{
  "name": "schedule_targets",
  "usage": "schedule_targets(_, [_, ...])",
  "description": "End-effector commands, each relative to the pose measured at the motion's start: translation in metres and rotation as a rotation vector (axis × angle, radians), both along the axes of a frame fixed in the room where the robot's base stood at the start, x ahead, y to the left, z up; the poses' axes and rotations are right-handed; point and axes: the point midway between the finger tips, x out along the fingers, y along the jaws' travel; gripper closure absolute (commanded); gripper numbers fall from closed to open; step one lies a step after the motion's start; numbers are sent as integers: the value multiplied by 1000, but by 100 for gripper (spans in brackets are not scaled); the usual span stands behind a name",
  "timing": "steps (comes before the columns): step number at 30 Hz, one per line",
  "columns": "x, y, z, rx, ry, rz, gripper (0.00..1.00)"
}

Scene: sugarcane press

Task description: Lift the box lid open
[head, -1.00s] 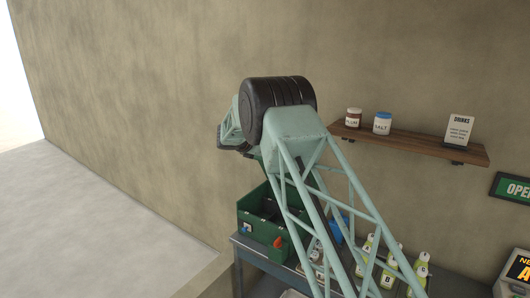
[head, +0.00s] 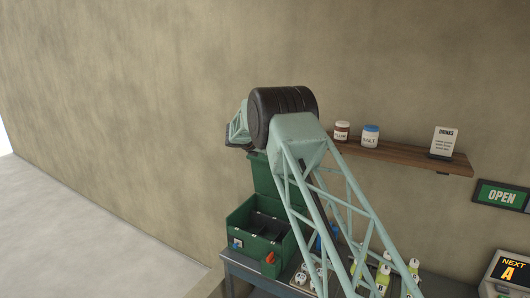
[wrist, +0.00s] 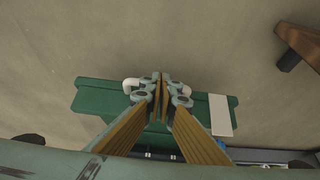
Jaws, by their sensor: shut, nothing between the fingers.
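The green box (head: 244,243) stands on the table's left end in the head view. Its lid (head: 264,176) stands raised at the box's back edge, and dark compartments show inside. In the wrist view the lid (wrist: 92,98) is a wide green panel with a pale strip on its right. My gripper (wrist: 161,78) is shut in front of the lid, with nothing visible between its fingertips. White curved ends, perhaps a handle (wrist: 130,84), show on both sides of the fingers; its middle is hidden. I cannot tell if the fingers touch it. The head view does not show the fingertips clearly.
A wooden shelf (head: 400,152) with two jars and a drinks card is on the wall to the right. Several bottles (head: 383,276) stand on the table (head: 240,265) right of the box. A screen (head: 510,270) is at far right. Floor left of the table is clear.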

Motion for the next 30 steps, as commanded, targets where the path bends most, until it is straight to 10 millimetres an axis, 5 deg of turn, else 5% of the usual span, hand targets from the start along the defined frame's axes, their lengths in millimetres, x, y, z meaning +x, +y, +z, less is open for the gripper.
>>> schedule_targets(7, [7,-16,3,1,-1,-2,100])
schedule_targets(30, [3,-14,3,-1,-1,-1,100])
